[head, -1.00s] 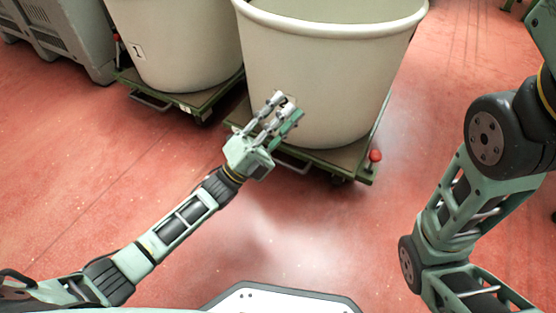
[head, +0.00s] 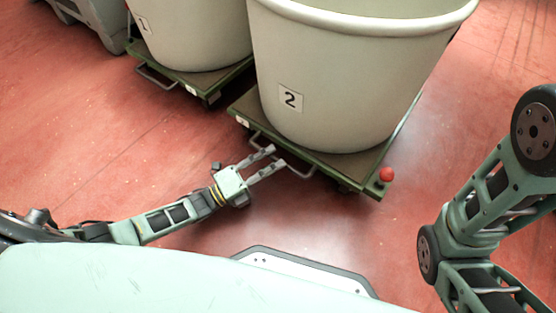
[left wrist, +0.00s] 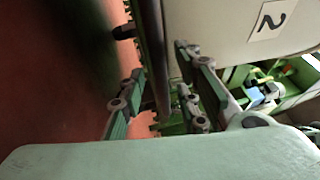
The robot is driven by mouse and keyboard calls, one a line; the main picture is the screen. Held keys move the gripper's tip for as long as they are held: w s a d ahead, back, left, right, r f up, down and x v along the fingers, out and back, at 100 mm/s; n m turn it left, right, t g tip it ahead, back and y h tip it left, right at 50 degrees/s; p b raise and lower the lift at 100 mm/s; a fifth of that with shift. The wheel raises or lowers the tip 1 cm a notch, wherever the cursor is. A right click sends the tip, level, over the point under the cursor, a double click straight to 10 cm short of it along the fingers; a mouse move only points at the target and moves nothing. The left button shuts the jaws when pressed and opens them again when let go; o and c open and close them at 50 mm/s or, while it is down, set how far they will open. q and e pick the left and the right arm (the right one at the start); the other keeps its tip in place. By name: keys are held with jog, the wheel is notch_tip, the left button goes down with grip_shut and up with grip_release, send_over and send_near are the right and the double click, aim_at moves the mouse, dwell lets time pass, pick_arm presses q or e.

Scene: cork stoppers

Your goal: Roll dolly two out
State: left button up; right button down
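Dolly two (head: 330,168) is a low green platform bearing a large cream tub (head: 350,90) marked 2. A grey bar handle (head: 300,174) sticks out from its front edge, and a red knob (head: 387,174) stands at its right front corner. My left gripper (head: 277,156) is open at the handle, its fingertips close to the bar. In the left wrist view the fingers (left wrist: 160,98) are apart, with a dark bar between them; I cannot tell whether they touch it. My right arm shows at the right, but its gripper is out of view.
Dolly one (head: 215,80) with a similar tub (head: 195,35) stands close on the left, with its own handle (head: 155,78). A grey crate (head: 100,18) is at the far left. Red floor (head: 400,240) is clear in front and to the right.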

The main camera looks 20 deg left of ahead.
pick_arm(q)
jog(key=shift+x, duration=1)
jog(key=shift+c, duration=0.3)
grip_shut()
